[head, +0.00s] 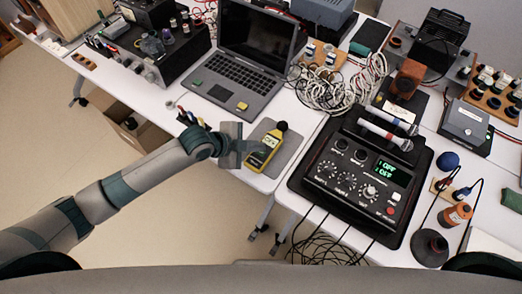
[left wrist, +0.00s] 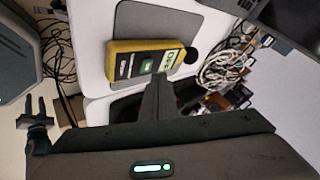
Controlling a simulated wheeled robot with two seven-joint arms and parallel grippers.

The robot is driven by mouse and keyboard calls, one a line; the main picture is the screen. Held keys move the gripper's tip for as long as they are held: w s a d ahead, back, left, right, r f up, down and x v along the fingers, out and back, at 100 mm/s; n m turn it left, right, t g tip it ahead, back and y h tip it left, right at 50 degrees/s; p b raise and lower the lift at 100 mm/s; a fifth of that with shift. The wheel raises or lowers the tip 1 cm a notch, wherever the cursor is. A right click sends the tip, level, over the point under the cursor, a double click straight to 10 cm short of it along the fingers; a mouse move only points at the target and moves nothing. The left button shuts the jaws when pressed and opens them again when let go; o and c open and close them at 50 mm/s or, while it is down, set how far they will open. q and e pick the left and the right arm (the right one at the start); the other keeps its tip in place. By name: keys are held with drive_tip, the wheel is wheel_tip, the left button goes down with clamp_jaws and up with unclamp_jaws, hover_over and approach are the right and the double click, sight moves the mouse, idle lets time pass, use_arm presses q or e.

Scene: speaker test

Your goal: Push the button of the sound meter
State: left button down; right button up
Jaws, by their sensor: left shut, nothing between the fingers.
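The sound meter (head: 264,152) is yellow with a dark front and a round black tip. It lies on a grey mat (head: 286,153) near the table's front edge. In the left wrist view the sound meter (left wrist: 120,47) lies crosswise, with a lit display and a small greenish patch on its face. My left gripper (head: 246,146) is just left of the meter. In the left wrist view my left gripper (left wrist: 159,78) is shut and empty, its tips overlapping the meter's lower edge. I cannot tell whether they touch it. My right gripper does not show.
A laptop (head: 245,75) stands behind the meter, and a black mixer (head: 335,180) with knobs and microphones is to its right. White cables (head: 345,85) lie behind. An equipment box (head: 150,60) stands at the back left. The floor is open left of the table.

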sight(258, 155)
use_arm(q)
drive_tip(key=shift+f, duration=0.15)
idle(0.5)
drive_tip(key=shift+f, duration=0.3)
drive_tip(key=shift+f+b, duration=0.45)
drive_tip(key=shift+f, duration=0.05)
idle(1.0)
drive_tip(key=shift+r, duration=0.2)
drive_tip(key=shift+r+p, duration=0.8)
drive_tip(key=shift+p, duration=0.1)
drive_tip(key=shift+r, duration=0.1)
wheel_tip(258, 155, up, 6)
drive_tip(key=p, duration=0.5)
drive_tip(key=shift+p, duration=0.3)
